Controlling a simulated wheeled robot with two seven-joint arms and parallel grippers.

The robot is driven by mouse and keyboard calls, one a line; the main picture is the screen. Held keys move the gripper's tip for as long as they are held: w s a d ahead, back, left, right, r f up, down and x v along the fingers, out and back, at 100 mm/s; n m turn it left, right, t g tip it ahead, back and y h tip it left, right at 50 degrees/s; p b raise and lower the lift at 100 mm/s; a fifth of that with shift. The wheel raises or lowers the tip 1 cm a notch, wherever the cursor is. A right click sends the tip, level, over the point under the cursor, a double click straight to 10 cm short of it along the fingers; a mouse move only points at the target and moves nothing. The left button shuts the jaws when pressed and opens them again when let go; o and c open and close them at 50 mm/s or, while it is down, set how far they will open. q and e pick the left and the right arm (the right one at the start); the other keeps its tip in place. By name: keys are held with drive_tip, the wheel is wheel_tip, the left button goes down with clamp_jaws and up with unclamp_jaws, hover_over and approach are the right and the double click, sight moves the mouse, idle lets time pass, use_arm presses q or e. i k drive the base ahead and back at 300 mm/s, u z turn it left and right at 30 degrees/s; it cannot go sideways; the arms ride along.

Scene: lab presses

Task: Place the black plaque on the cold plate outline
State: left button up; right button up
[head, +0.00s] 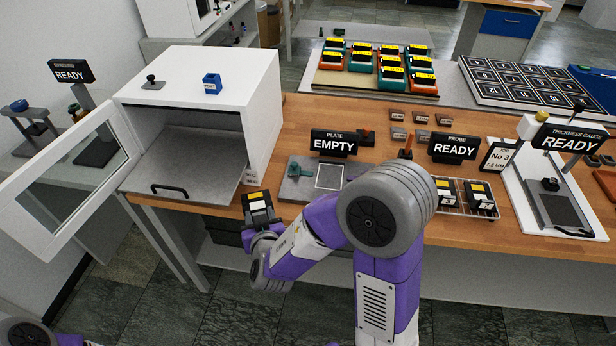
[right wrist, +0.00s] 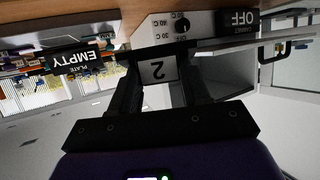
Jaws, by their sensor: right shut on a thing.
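A black plaque (head: 256,198) with a yellow and white label is held in my right gripper (head: 260,215), in front of the table edge, below the open white oven. My left gripper is out of view.
The oven (head: 185,120) stands left, with its glass door (head: 65,155) swung open and a grey shelf with a handle. A wire rack (head: 462,209) with more black plaques is right of the plate, partly beside my arm. A thickness gauge (head: 552,200) is farther right.

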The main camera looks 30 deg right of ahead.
sight(330, 176)
drive_tip(key=u, duration=1.95)
drive_tip(key=k, duration=1.35)
drive_tip(key=z, duration=2.15)
drive_tip(key=i, duration=0.55)
